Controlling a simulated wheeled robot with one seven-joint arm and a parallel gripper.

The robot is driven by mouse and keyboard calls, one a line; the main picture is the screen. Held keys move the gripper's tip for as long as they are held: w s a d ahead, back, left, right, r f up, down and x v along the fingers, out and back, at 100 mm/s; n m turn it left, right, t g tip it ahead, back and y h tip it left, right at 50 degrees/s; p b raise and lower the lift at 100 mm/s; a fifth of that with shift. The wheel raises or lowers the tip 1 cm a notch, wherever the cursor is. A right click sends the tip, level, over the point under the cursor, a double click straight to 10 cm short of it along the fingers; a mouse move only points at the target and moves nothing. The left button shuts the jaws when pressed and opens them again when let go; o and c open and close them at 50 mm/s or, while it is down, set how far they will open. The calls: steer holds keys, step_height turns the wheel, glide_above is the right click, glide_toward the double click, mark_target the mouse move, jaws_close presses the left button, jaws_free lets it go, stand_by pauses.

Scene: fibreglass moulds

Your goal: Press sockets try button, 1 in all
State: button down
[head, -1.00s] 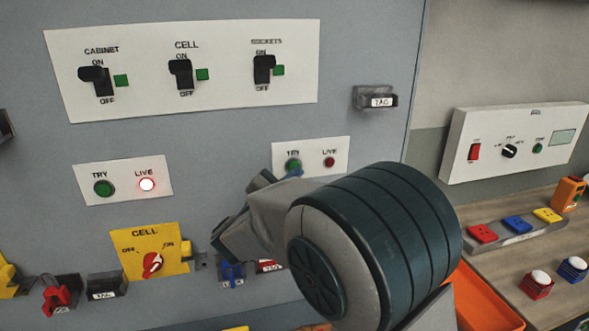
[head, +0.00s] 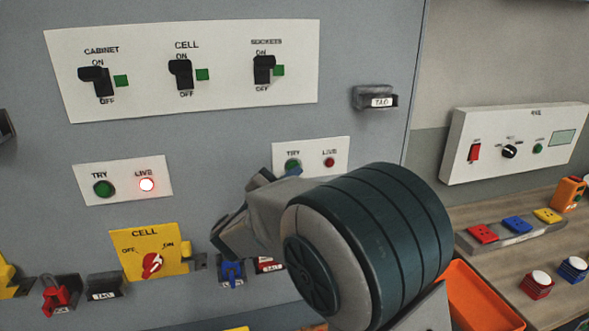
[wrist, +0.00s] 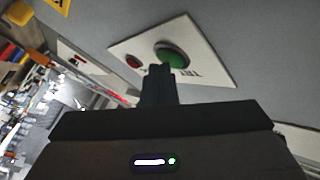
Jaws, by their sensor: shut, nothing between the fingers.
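The green try button (head: 292,164) sits on a white plate (head: 311,150) below the sockets switch, left of a dark red live lamp (head: 329,162) that looks unlit. In the wrist view the green button (wrist: 174,54) is just beyond my shut, empty gripper (wrist: 160,72). The fingertips overlap the button's lower left edge there; I cannot tell whether they touch it. In the head view my arm hides most of the gripper, and a blue piece shows just below the button.
Another plate at left has a green try button (head: 103,188) and a lit live lamp (head: 147,185). Above are the cabinet, cell and sockets (head: 263,68) switches. A yellow cell switch (head: 151,262) and tag holders are below. A workbench (head: 490,270) stands at right.

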steer(key=shift+s, duration=0.1)
steer(key=shift+s+d+b, duration=0.2)
steer(key=shift+s+b, duration=0.15)
steer(key=shift+s, duration=0.35)
steer(key=shift+s, duration=0.1)
steer(key=s, duration=0.2)
steer(key=s+d+b, duration=0.1)
steer(key=s, duration=0.1)
steer(key=shift+s+d, duration=0.15)
steer(key=shift+s, duration=0.15)
stand_by(0.5)
